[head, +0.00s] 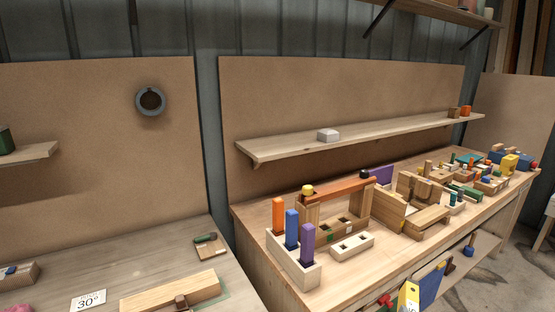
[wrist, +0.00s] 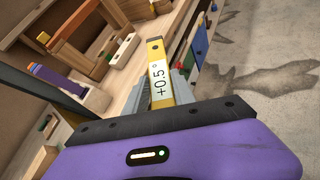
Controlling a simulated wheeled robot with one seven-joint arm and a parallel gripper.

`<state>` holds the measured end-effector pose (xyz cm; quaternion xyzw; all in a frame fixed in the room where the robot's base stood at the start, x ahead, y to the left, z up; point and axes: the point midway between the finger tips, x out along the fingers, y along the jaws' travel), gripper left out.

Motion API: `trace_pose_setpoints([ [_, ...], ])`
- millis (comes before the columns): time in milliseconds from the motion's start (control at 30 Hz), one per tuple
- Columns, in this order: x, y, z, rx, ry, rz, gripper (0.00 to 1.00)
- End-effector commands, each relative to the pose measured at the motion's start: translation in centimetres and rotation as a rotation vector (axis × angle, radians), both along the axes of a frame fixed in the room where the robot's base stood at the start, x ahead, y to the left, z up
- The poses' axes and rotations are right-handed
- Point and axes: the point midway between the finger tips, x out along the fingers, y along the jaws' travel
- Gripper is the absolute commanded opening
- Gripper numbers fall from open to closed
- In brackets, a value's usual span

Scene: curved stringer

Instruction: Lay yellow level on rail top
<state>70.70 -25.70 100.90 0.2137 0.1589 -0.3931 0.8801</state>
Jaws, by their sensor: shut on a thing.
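The yellow level (wrist: 156,52) shows in the wrist view, with a white label reading "+0.5°". My gripper (wrist: 162,86) is shut on it, with grey fingers either side, and the level points away from the wrist. A yellow piece with a white label (head: 409,298) at the bottom edge of the head view looks like the same level, in front of the bench. An orange bar (head: 338,191) lies across wooden posts on the bench and looks like the rail; it also shows at upper left in the wrist view (wrist: 76,22). The level is apart from it.
A pale block with orange, blue and purple pegs (head: 294,262) stands left of the bar. A pale slotted block (head: 352,245) lies before it. Wooden assemblies (head: 424,205) stand to the right. A shelf (head: 365,135) runs above the bench. A blue panel (head: 432,284) is at the bench front.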

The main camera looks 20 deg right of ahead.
Motion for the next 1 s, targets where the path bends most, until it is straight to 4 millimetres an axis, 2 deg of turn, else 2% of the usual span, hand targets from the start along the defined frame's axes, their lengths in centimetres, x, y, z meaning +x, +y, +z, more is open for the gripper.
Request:
trace_pose_setpoints([
  [33, 0.1, 2.3, -1.8, 0.005, 0.010, 0.062, 0.00],
  [200, 1.0, 9.4, -6.9, 0.002, 0.008, 0.280, 0.00],
  [400, 1.9, 16.4, -11.8, 0.001, 0.004, 0.493, 0.00],
  [600, 2.6, 22.3, -16.0, -0.001, 0.002, 0.670, 0.00],
  [800, 3.1, 26.2, -18.7, -0.001, -0.001, 0.786, 0.00],
  [1000, 3.1, 25.8, -18.5, -0.002, -0.002, 0.778, 0.00],
])
